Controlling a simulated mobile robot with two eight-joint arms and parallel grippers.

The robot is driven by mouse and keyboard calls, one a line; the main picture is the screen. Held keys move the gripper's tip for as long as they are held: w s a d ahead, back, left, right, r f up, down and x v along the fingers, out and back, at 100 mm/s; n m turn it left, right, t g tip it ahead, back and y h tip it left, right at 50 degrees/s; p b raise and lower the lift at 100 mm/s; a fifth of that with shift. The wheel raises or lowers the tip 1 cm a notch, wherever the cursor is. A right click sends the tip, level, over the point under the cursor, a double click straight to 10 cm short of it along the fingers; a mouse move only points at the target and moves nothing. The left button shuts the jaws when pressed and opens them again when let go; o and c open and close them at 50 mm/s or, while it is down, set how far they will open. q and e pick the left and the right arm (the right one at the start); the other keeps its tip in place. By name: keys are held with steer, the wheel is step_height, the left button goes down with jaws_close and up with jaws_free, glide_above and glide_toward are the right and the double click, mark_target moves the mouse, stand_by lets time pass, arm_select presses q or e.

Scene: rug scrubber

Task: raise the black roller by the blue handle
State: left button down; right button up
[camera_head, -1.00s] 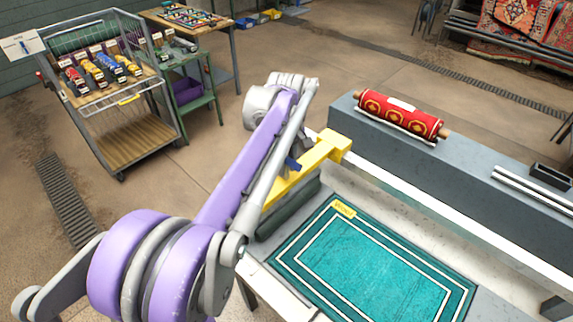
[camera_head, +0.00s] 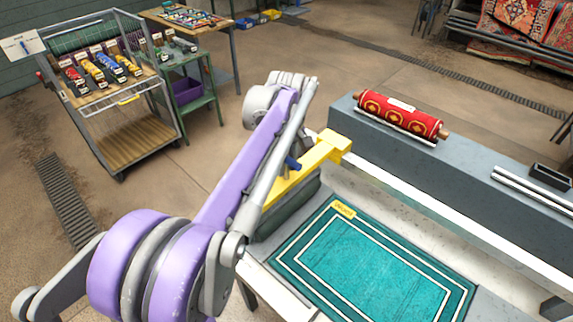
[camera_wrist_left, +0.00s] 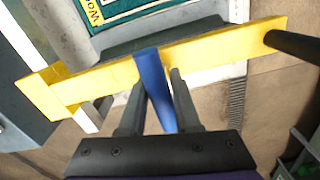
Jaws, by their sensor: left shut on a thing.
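The blue handle (camera_head: 292,163) shows beside the yellow bar (camera_head: 318,157) in the head view. In the left wrist view the handle (camera_wrist_left: 151,85) stands upright in front of the bar (camera_wrist_left: 205,49). My left gripper (camera_wrist_left: 156,86) is shut on the handle, one finger on each side. The black roller (camera_head: 288,208) lies lengthwise just under the bar, at the near left end of the teal rug (camera_head: 368,262). Its dark side (camera_wrist_left: 165,36) also shows behind the bar in the wrist view. My arm hides part of the bar and the gripper in the head view. My right gripper is out of view.
A dark rod (camera_wrist_left: 293,46) meets the bar's end in the wrist view. A grey ledge (camera_head: 460,185) behind the rug carries a rolled red rug (camera_head: 400,114).

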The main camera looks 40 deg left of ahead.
mark_target(287, 156)
arm_select(q)
step_height(287, 156, up, 5)
steer(key=shift+w+f+p, duration=0.1)
steer(key=shift+p, duration=0.8)
steer(key=shift+f, duration=0.15)
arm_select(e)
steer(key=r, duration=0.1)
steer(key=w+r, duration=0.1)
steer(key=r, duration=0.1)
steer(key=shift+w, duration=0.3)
arm_select(q)
steer(key=c, duration=0.9)
jaws_free()
steer(key=shift+o, duration=1.2)
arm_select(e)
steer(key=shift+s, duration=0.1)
arm_select(q)
step_height(287, 156, up, 11)
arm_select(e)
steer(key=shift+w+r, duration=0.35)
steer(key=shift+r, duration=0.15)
arm_select(q)
steer(key=shift+d+f, duration=0.1)
steer(key=shift+f, duration=0.05)
